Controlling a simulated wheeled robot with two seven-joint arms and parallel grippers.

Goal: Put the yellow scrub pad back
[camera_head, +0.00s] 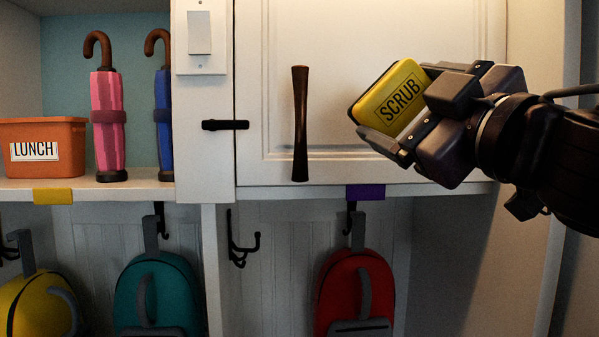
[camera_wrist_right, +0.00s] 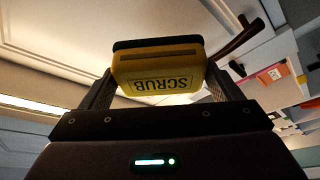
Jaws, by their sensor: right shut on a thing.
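The yellow scrub pad (camera_head: 391,97) has a dark edge and a SCRUB label. It is held tilted in front of the white cabinet door (camera_head: 268,96). My right gripper (camera_head: 392,108) comes in from the right and is shut on the pad. In the right wrist view the pad (camera_wrist_right: 158,68) sits between the two fingers (camera_wrist_right: 160,92), its label upside down. The door is closed, with a dark upright handle (camera_head: 300,124) and a small dark latch (camera_head: 225,125) at its left edge. My left gripper is not in view.
On the open shelf at left stand an orange LUNCH bin (camera_head: 43,134), a pink umbrella (camera_head: 108,124) and a blue umbrella (camera_head: 163,122). Below hang yellow (camera_head: 40,304), teal (camera_head: 157,291) and red (camera_head: 355,290) backpacks. A light switch (camera_head: 200,33) is on the post.

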